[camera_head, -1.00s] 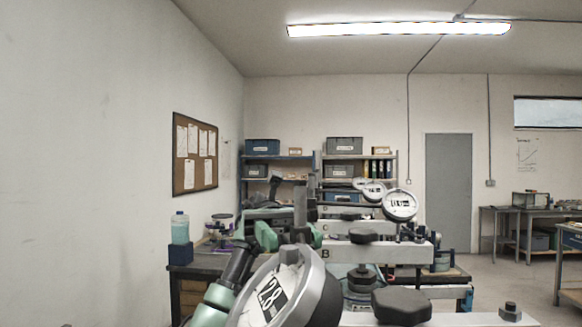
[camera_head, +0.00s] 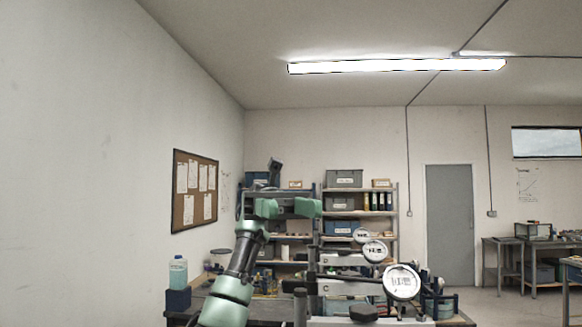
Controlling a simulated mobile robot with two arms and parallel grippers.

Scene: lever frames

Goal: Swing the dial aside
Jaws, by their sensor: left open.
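Three round white-faced dials show in a row at the lower right of the head view. The nearest dial (camera_head: 402,283) is the largest. The middle dial (camera_head: 375,251) and the far dial (camera_head: 361,235) stand behind it to the left. Each is at the end of a pale lever bar, and their figures are too small to read surely. My green and dark left arm rises from the bottom. My right gripper is out of view.
A dark knob (camera_head: 364,313) and an upright post (camera_head: 300,304) belong to the lever frames. Shelves (camera_head: 343,213) with boxes stand behind. The space above the dials is clear.

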